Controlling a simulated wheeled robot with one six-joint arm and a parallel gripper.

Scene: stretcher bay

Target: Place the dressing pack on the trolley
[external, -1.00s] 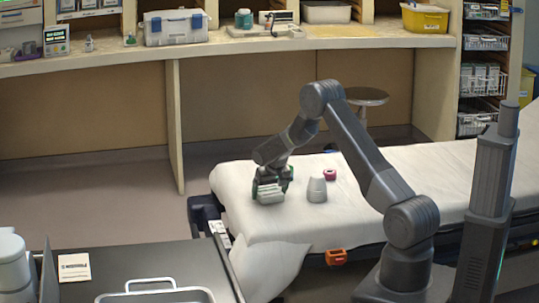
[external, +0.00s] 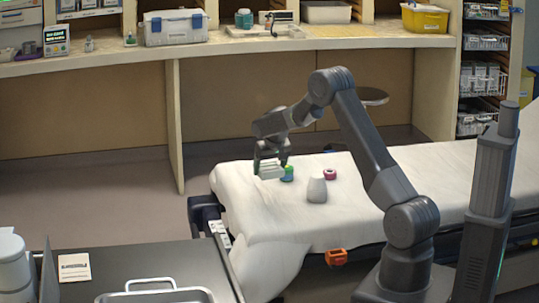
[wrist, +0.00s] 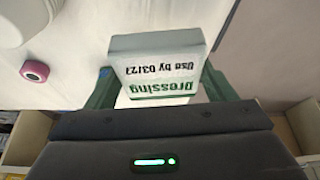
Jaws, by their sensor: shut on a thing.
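The dressing pack (external: 271,172) is a small pale block with green lettering.
The trolley top carries a metal tray (external: 155,293), a printed card (external: 74,267) and white containers (external: 13,265).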

